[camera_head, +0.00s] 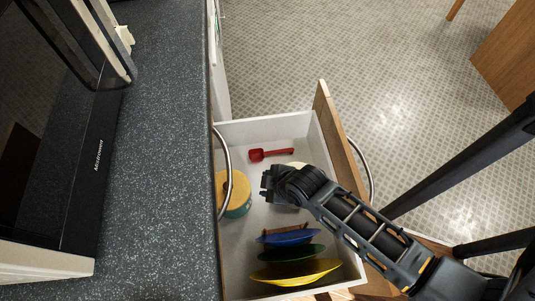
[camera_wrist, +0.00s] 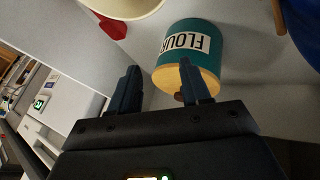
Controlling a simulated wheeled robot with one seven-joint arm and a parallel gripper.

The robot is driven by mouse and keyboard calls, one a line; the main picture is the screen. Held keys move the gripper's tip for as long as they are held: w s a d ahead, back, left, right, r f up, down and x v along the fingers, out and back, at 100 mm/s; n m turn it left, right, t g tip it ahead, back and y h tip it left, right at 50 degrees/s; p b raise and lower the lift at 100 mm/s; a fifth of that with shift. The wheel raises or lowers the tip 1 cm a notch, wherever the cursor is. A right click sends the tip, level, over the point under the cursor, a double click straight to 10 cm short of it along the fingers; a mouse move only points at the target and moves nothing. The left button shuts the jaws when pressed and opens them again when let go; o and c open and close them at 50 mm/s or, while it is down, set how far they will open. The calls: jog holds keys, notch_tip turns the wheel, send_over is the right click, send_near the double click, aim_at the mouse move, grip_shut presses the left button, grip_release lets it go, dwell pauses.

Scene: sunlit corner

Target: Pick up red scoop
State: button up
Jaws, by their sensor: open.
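The red scoop (camera_head: 270,154) lies on the floor of the open white drawer (camera_head: 240,131), near its far end in the head view. Part of it shows at the top of the wrist view (camera_wrist: 109,25), beside a cream bowl-like object (camera_wrist: 128,8). My gripper (camera_head: 266,182) is over the drawer, below and apart from the scoop in the head picture. In the wrist view its two fingers (camera_wrist: 160,85) are spread with nothing between them.
A teal flour canister (camera_wrist: 190,45) with a yellow lid stands in the drawer, left of my gripper in the head view (camera_head: 236,192). Blue, green and yellow plates (camera_head: 300,272) stand at the near end. The speckled countertop (camera_head: 160,180) borders the drawer on the left.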

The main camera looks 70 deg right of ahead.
jog(key=w+d+f+n+g+y, duration=0.1)
jog(key=w+d+f, duration=0.1)
jog(key=d, duration=0.2)
jog(key=w+d+f+n+g, duration=0.1)
jog(key=w+d+f+g, duration=0.1)
jog(key=d+f, duration=0.15)
jog(key=n+g+y, duration=0.1)
jog(key=g, duration=0.2)
send_over(279, 151)
jog(key=shift+w+a+r, duration=0.25)
jog(key=shift+a, duration=0.15)
jog(key=shift+d+f+y+b, duration=0.15)
jog(key=shift+d+y+b, duration=0.05)
jog(key=shift+y+b, duration=0.1)
jog(key=shift+f, duration=0.35)
jog(key=f, duration=0.4)
jog(key=f+b, duration=0.1)
jog(key=f, duration=0.1)
jog(key=shift+s+d+f, duration=0.25)
jog(key=shift+f, duration=0.15)
grip_shut()
